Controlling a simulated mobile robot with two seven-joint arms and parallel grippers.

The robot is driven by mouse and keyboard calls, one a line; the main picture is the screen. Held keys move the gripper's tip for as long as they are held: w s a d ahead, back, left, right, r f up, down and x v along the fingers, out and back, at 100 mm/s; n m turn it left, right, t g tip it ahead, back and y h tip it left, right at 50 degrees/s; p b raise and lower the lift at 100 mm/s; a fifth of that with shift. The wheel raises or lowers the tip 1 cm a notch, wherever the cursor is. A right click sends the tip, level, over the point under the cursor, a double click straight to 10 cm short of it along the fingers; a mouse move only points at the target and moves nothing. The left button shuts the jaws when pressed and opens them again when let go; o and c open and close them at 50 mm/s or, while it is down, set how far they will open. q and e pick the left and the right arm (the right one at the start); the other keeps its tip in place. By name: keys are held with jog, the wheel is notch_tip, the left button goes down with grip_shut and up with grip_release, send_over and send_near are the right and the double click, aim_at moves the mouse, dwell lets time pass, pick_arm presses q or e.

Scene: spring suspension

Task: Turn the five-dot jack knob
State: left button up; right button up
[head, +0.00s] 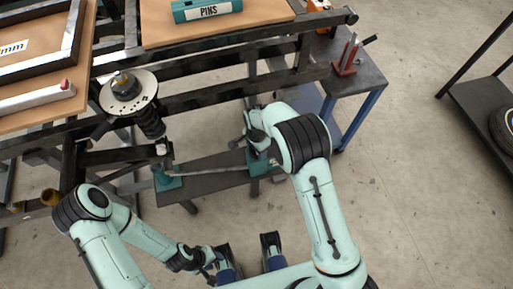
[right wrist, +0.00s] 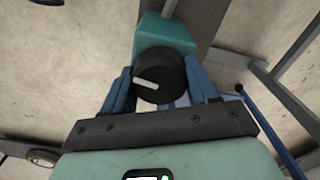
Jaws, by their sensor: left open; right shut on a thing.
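A black round knob (right wrist: 160,78) with a white pointer bar sits on the front of a teal jack block (right wrist: 163,38) in the right wrist view. The bar lies nearly level, tilting slightly down to the right. My right gripper (right wrist: 162,92) is shut on the knob, one blue finger on each side. In the head view that block (head: 257,160) is mostly behind my right arm. I cannot see any dots. A second teal jack block (head: 167,180) stands at the left end of the dark low plate. My left gripper (head: 214,264) is open and low at the bottom, away from both jacks.
A spring strut (head: 150,122) with a round top plate (head: 128,92) stands above the left jack. Dark frame rails (head: 215,95) cross behind it. A grey rod (head: 205,170) runs between the jacks. A side table (head: 355,72) holds a red clamp (head: 347,58).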

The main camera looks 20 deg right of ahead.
jog(key=shift+w+r, duration=0.1)
jog(key=shift+w, duration=0.05)
jog(key=o, duration=1)
jog(key=shift+o, duration=0.2)
notch_tip(320, 180, up, 13)
jog(key=p, duration=0.1)
jog(key=shift+r+p, duration=0.15)
jog(key=shift+p, duration=0.2)
